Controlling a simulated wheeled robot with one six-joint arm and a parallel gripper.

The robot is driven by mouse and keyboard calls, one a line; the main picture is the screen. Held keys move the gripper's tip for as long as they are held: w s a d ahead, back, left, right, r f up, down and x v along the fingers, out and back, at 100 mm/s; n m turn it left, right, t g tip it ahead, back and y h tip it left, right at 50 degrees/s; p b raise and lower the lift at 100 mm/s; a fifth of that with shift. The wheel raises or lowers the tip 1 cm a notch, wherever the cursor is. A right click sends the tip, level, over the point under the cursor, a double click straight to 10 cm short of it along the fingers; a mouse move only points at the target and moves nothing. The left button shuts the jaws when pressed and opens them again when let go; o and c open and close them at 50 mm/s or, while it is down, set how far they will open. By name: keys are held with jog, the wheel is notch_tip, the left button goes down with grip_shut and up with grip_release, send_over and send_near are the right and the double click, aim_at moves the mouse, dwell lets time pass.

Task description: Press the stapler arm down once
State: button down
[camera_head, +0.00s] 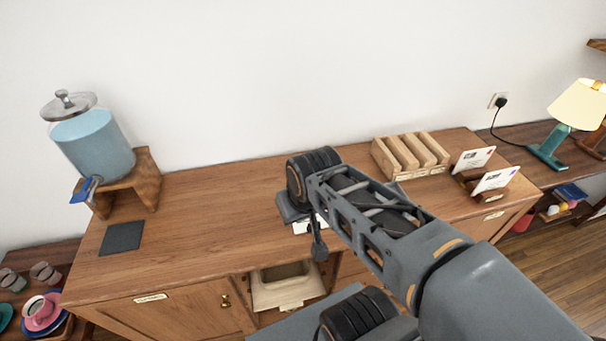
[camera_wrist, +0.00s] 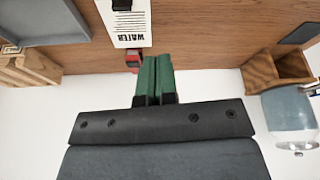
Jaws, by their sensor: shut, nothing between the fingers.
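In the wrist view, my gripper (camera_wrist: 153,78) has its two green fingers pressed together, pointing at the wooden cabinet top. A small red and dark piece (camera_wrist: 133,60) sits right beside the fingertips in the picture. It may be part of the stapler, but too little shows to be sure, and I cannot tell if the fingers touch it. A white card reading WAITER (camera_wrist: 128,36) lies beside it, with a black object (camera_wrist: 122,5) on it, cut off by the frame edge. In the head view, my arm hides the fingertips and most of this spot; a bit of the card (camera_head: 303,228) shows.
A grey tray (camera_wrist: 45,25) lies near the card. A wooden slotted holder (camera_head: 410,157) and letter racks (camera_head: 484,184) stand to the right in the head view. A blue drink dispenser (camera_head: 93,143) on a wooden stand is at the left.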

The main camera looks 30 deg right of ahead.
jog(key=w+d+f+g, duration=0.1)
jog(key=w+d, duration=0.2)
jog(key=w, duration=0.4)
jog(key=w+d+f+m+p, duration=0.1)
jog(key=w+d+f, duration=0.1)
jog(key=w+d, duration=0.2)
jog(key=w+d+f+m+g, duration=0.1)
jog(key=w+d, duration=0.3)
jog(key=w, duration=0.7)
jog(key=shift+f+g, duration=0.3)
jog(key=shift+f, duration=0.45)
jog(key=shift+f, duration=0.1)
jog(key=shift+w+d+f+b, duration=0.1)
jog(key=shift+w+f+b, duration=0.1)
jog(key=shift+f+b, duration=1.25)
jog(key=shift+w+f+b, duration=0.15)
jog(key=shift+f+b, duration=0.7)
jog(key=shift+f, duration=1.1)
